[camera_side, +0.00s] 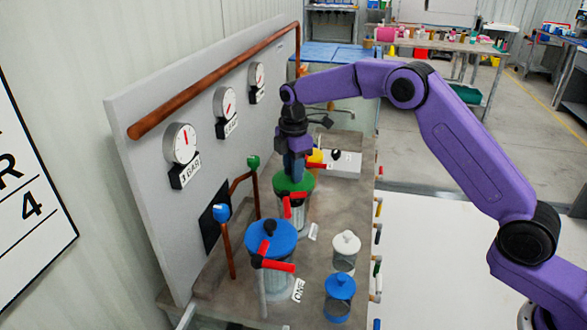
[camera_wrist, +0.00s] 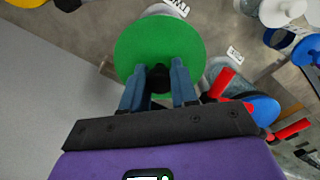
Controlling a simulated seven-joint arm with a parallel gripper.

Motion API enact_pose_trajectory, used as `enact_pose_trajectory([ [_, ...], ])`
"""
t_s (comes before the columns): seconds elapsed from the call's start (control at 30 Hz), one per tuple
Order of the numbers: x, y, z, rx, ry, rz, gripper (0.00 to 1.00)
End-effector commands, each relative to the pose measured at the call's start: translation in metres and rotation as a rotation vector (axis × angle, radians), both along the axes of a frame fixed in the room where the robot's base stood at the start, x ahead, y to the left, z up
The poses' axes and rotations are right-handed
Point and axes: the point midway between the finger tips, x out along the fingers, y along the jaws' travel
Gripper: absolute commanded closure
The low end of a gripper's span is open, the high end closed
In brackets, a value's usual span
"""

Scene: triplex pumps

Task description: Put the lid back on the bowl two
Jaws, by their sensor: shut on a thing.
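The green lid (camera_side: 306,183) is over bowl two (camera_side: 302,217), a clear bowl on the bench with a white label (camera_side: 313,232) beside it. My gripper (camera_side: 294,176) points down and is shut on the lid's dark knob. In the wrist view, my gripper (camera_wrist: 160,88) has its blue fingers either side of the knob on the green lid (camera_wrist: 150,45). Part of a clear bowl shows past the lid's far edge there. I cannot tell whether the lid touches the rim.
Bowl one with its blue lid (camera_side: 283,238) and red-handled valve (camera_side: 278,266) stands in front. A small white-topped jar (camera_side: 345,246) and a blue-topped jar (camera_side: 340,290) are to its right. Copper pipes (camera_side: 228,250) and the gauge panel (camera_side: 150,235) lie left. A white box (camera_side: 347,165) is behind right.

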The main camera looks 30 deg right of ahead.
Motion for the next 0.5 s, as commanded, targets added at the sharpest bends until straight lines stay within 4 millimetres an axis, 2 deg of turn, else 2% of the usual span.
enact_pose_trajectory([
  [0.4, 0.0002, 0.0001, -0.0001, 0.000, -0.001, 0.000, 1.00],
  [0.43, 0.0002, 0.0000, -0.0001, 0.000, -0.001, 0.000, 0.65],
  [0.5, 0.0002, 0.0000, -0.0001, 0.000, -0.001, 0.000, 0.43],
])
